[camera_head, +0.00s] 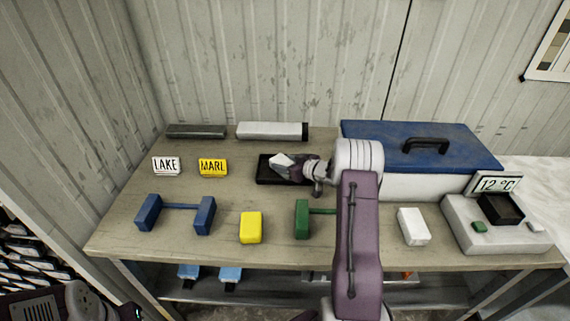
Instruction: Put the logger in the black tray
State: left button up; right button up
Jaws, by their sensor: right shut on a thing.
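The black tray (263,181) lies flat at the back middle of the table, partly hidden by my right gripper. My right gripper (285,168) is above the tray and shut on a small white block, which I take to be the logger (280,160). The block is tilted and is over the tray's left-middle part. I cannot tell whether it touches the tray. My left gripper does not show; only dark parts of my body show at the bottom left.
LAKE (166,166) and MARL (213,167) signs stand left of the tray. In front are a blue rack (148,213), yellow block (251,228), green rack (302,219) and white block (413,226). A blue-lidded cooler (385,140) and a 12 °C device (465,220) stand right.

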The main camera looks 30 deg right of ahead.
jog(key=shift+f, duration=0.15)
jog(key=o, duration=1.5)
jog(key=shift+c, duration=0.2)
jog(key=shift+r, duration=0.3)
jog(key=v, duration=0.7)
jog(key=shift+s+d, duration=0.1)
jog(key=shift+s, duration=0.2)
